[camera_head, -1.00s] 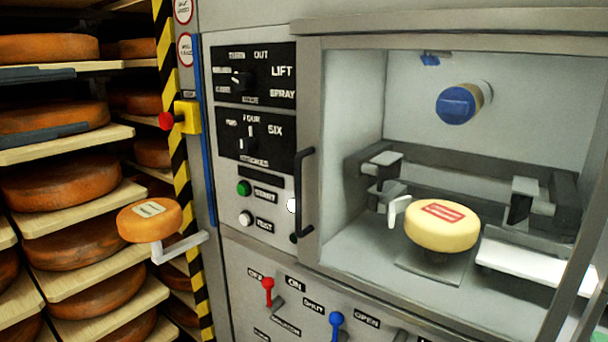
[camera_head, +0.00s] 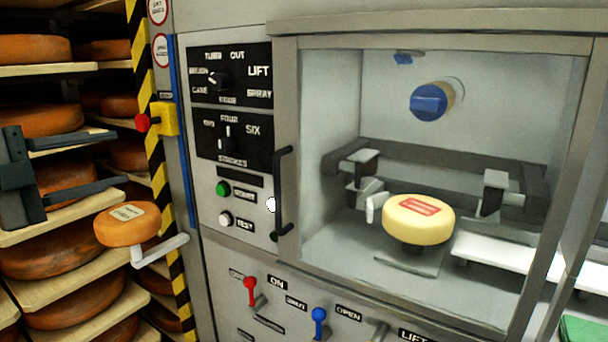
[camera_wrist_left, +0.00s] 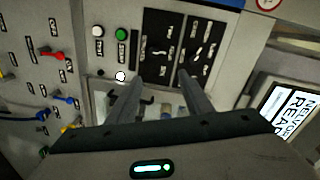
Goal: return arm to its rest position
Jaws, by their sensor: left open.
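My left gripper (camera_head: 100,166) comes in at the left edge of the head view, in front of the cheese shelves. Its two dark fingers point right, are spread apart and hold nothing. In the left wrist view, the same fingers (camera_wrist_left: 158,92) stand apart before the machine's control panel (camera_wrist_left: 178,45). My right gripper is not in view.
An orange cheese wheel (camera_head: 127,224) sits on a grey arm bracket right by the left gripper. The machine's chamber (camera_head: 330,215) holds a pale cheese wheel (camera_head: 418,219). A door handle (camera_head: 282,195), a red lever (camera_head: 250,290) and a blue lever (camera_head: 319,322) stick out.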

